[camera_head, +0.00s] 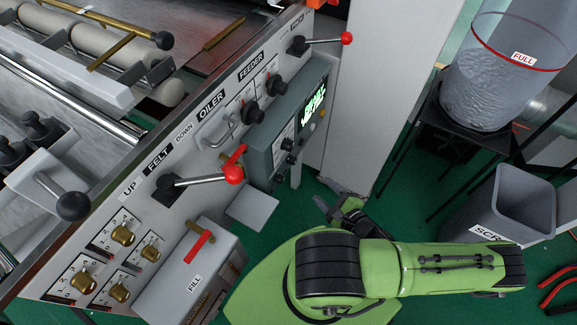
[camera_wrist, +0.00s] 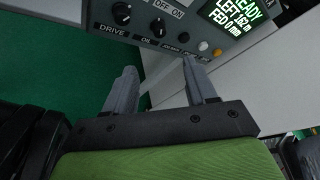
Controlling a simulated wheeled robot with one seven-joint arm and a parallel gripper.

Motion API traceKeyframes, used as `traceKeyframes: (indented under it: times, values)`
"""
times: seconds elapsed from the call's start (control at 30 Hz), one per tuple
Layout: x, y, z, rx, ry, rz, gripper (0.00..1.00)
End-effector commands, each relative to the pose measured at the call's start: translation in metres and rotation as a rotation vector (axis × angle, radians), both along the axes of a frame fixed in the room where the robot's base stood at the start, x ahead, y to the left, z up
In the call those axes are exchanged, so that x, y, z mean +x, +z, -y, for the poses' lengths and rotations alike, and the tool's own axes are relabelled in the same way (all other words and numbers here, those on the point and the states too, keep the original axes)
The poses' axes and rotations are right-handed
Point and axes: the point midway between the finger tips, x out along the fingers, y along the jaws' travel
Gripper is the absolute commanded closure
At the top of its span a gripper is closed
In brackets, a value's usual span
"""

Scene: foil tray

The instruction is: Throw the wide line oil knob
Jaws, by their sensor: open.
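Black knobs sit on the grey control box, and one (camera_wrist: 157,27) is above the word OIL in the wrist view, between the DRIVE knob (camera_wrist: 121,13) and another black knob (camera_wrist: 183,38). OFF and ON are printed above it. I cannot tell which knob is the wide line one. My gripper (camera_head: 336,205) is open and empty, below and right of the control box (camera_head: 287,120). In the wrist view its two fingers (camera_wrist: 163,80) point at the box's lower edge, apart from the knobs.
A red-tipped lever (camera_head: 205,180) sticks out left of the box. Several brass knobs (camera_head: 122,235) and the FILL box (camera_head: 190,270) are at lower left. A grey post (camera_head: 360,90) stands behind my gripper. A scrap bin (camera_head: 510,205) is at right.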

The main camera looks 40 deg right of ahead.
Motion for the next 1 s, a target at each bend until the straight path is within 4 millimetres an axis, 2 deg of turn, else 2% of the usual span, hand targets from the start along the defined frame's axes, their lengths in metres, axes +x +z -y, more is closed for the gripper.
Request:
traceKeyframes:
  times: [0.4, 0.6, 0.73, 0.97, 1.0]
  values:
    - [0.096, -0.029, 0.010, -0.001, 0.012, 0.001, 0.44]
    - [0.133, -0.039, 0.015, -0.003, 0.010, -0.001, 0.44]
    - [0.143, -0.041, 0.017, -0.001, 0.009, -0.003, 0.44]
    - [0.144, -0.041, 0.017, -0.001, 0.009, -0.003, 0.44]
    - [0.144, -0.041, 0.017, -0.001, 0.009, -0.003, 0.47]
